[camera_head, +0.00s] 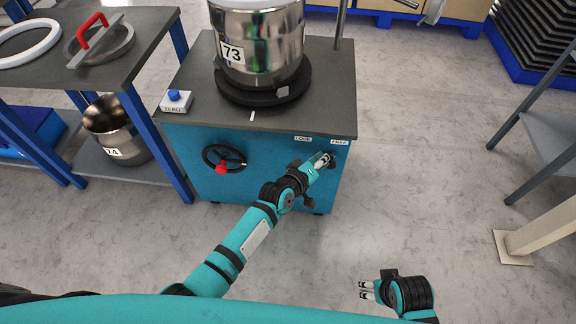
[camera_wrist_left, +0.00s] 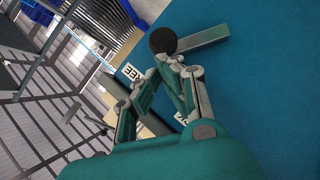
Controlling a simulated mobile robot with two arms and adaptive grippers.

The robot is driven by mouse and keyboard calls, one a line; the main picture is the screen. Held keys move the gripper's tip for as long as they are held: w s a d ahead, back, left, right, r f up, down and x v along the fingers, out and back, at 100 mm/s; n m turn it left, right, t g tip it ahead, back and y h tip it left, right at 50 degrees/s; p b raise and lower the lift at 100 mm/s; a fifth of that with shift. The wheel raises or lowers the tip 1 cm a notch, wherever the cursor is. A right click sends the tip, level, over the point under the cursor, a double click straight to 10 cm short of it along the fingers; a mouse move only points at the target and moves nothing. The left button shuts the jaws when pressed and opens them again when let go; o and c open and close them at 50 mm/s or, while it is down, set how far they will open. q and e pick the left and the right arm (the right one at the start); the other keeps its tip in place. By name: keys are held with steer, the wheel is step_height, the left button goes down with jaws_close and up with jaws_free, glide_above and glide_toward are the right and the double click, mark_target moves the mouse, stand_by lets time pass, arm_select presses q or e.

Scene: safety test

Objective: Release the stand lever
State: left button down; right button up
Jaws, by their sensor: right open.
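The stand (camera_head: 250,185) is a teal cabinet with a dark grey top. LOCK (camera_head: 303,139) and FREE (camera_head: 340,142) labels sit along its upper front edge at the right. The stand lever, a grey bar with a black ball knob (camera_wrist_left: 162,40), shows in the left wrist view against the teal panel; my arm largely hides it in the head view. My left gripper (camera_head: 326,160) is at the front panel below FREE. In the wrist view its fingertips (camera_wrist_left: 172,66) are close together beside the knob; contact is unclear. My right gripper (camera_head: 367,290) is open and empty, low at the right.
A steel pot marked 73 (camera_head: 258,45) stands on a black round base on the stand. A ZERO button box (camera_head: 176,101) is at the top's left corner. A black handwheel (camera_head: 224,158) projects from the front. Pot 74 (camera_head: 115,135) is on the left table's shelf.

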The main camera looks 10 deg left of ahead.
arm_select(q)
steer(key=shift+d, duration=0.1)
steer(key=v, duration=1.2)
stand_by(0.4)
